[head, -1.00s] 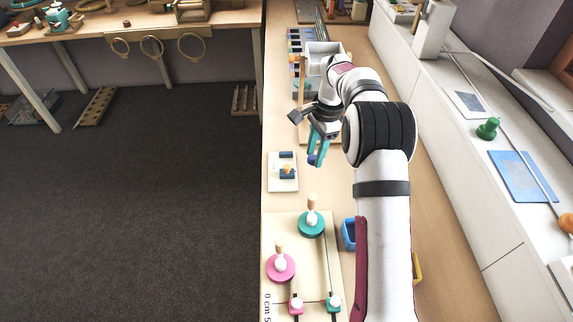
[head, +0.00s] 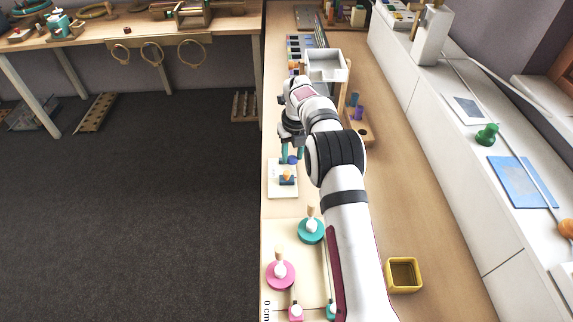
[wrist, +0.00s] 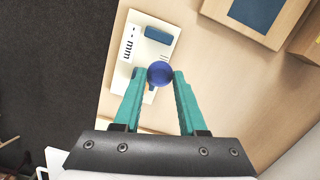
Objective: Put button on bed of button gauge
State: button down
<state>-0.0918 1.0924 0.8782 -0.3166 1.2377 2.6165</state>
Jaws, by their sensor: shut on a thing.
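A round dark blue button (wrist: 160,74) is held between the teal fingertips of my gripper (wrist: 160,80), which is shut on it. In the head view the button (head: 292,160) shows just under my gripper (head: 291,154), over the far part of the button gauge. The button gauge (head: 274,188) is a white plate on the wooden table with a dark blue block and an orange piece. In the wrist view the gauge (wrist: 150,50) shows its blue block (wrist: 158,34) and an "mm" marking. The button hides part of the gauge. I cannot tell whether the button touches it.
Nearer on the table are a board with a teal disc (head: 311,231) and a pink disc (head: 281,273), each with an upright peg. A yellow box (head: 404,289) stands to the right. A white tray (head: 340,66) stands farther back. The table's left edge is close to the gauge.

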jog(key=shift+w+a+f, duration=0.4)
jog(key=shift+a+f, duration=0.25)
jog(key=shift+a, duration=0.15)
jog(key=shift+f, duration=1.9)
jog(key=shift+f, duration=0.1)
jog(key=shift+c, duration=2.3)
grip_release()
